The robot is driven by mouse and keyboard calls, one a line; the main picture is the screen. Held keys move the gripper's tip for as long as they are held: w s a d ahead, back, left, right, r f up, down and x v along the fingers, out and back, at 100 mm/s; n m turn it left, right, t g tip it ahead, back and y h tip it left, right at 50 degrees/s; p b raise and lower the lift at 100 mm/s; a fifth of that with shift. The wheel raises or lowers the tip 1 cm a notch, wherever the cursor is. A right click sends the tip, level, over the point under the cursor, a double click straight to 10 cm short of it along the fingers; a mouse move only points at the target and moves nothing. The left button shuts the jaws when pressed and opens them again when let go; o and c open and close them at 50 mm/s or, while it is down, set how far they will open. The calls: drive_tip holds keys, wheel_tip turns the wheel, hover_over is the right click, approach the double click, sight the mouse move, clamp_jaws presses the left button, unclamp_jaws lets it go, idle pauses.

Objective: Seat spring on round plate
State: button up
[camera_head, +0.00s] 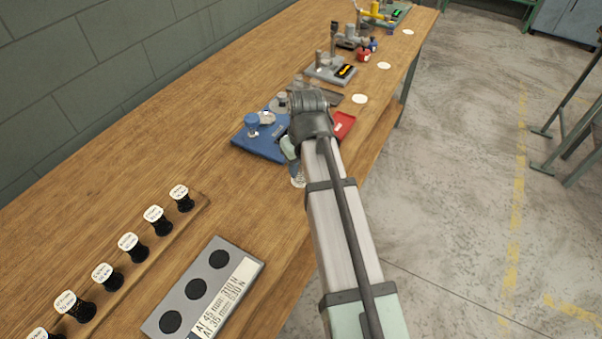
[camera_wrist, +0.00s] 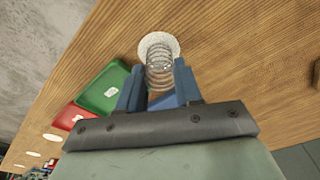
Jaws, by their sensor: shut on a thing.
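My gripper (camera_wrist: 158,88) is shut on a metal coil spring (camera_wrist: 159,70), held between its two blue fingers in the wrist view. A round white plate (camera_wrist: 158,46) lies on the wooden bench just past the spring's far end. The spring overlaps the plate in this view, and I cannot tell whether they touch. In the head view the spring (camera_head: 298,180) shows only partly, beside my arm near the blue base. My arm hides most of the gripper there.
A blue machine base (camera_head: 252,141) and a red tray (camera_head: 343,125) are by my arm. A green tray (camera_wrist: 103,88) shows in the wrist view. A grey block with round black recesses (camera_head: 192,292) and a row of black labelled spools (camera_head: 130,244) stand nearer. Bare bench lies between.

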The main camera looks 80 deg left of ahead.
drive_tip(key=shift+r, duration=0.3)
drive_tip(key=shift+r, duration=0.3)
drive_tip(key=shift+r, duration=0.1)
idle(0.6)
drive_tip(key=shift+r, duration=1.15)
drive_tip(key=s+a+r+n, duration=0.2)
drive_tip(key=a+r+n, duration=0.1)
drive_tip(key=a, duration=0.9)
drive_tip(key=s+a+r+n, duration=0.3)
drive_tip(key=a, duration=0.8)
drive_tip(key=shift+g, duration=0.3)
drive_tip(key=shift+w+a+f, duration=0.1)
drive_tip(key=shift+w+f, duration=0.05)
drive_tip(key=shift+f, duration=1.25)
drive_tip(key=shift+w+a+f, duration=0.1)
drive_tip(key=shift+f, duration=1.25)
drive_tip(key=shift+f, duration=0.65)
